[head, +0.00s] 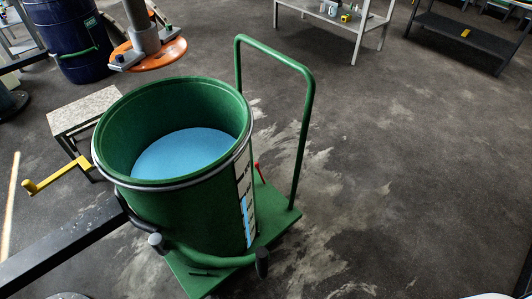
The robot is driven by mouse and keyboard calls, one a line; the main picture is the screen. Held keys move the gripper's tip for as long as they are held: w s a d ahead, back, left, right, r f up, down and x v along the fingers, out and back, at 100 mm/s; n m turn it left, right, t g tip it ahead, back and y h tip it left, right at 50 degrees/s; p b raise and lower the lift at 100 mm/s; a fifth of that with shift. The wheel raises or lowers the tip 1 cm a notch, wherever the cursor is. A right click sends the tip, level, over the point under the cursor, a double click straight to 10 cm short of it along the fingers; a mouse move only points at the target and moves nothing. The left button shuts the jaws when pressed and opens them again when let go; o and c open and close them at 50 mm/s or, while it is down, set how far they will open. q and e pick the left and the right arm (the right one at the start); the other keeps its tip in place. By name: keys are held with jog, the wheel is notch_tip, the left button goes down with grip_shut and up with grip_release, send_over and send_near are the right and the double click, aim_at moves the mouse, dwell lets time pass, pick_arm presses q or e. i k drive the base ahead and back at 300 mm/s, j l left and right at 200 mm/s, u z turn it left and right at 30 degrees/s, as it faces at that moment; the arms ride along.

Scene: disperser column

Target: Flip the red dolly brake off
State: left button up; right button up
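A green dolly (275,215) with a flat deck and an upright tubular handle (308,110) stands at the centre. A small red lever (258,171), which looks like the dolly brake, sticks up at the deck's back edge, just right of the drum. Its lower end is partly hidden, and I cannot tell its exact position. A green open drum (190,215) holding blue liquid (185,155) stands on the deck. Neither of my grippers can be made out in the head view.
An orange-rimmed disc (165,55) on a grey shaft hangs behind the drum. A dark bar (65,243) reaches the drum from the left. A yellow crank (55,175) and a low table (85,108) stand left. Floor right of the dolly is clear.

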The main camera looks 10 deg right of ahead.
aim_at(257, 165)
jog(key=i+l, duration=0.1)
jog(key=l, duration=0.25)
jog(key=i+l, duration=0.1)
jog(key=l, duration=0.25)
jog(key=u, duration=0.75)
jog(key=i+l+u, duration=0.1)
jog(key=l+u, duration=0.8)
jog(key=l, duration=0.2)
jog(key=k+l+u, duration=0.1)
jog(key=l+u, duration=0.35)
jog(key=l, duration=0.15)
jog(key=k+l, duration=0.1)
jog(key=l, duration=0.35)
jog(key=k+l+u, duration=0.1)
jog(key=l, duration=0.3)
jog(key=k+l, duration=0.1)
jog(key=l, duration=0.35)
jog(key=k+l, duration=0.1)
jog(key=l, duration=0.3)
jog(key=k+l+u, duration=0.1)
jog(key=l, duration=0.3)
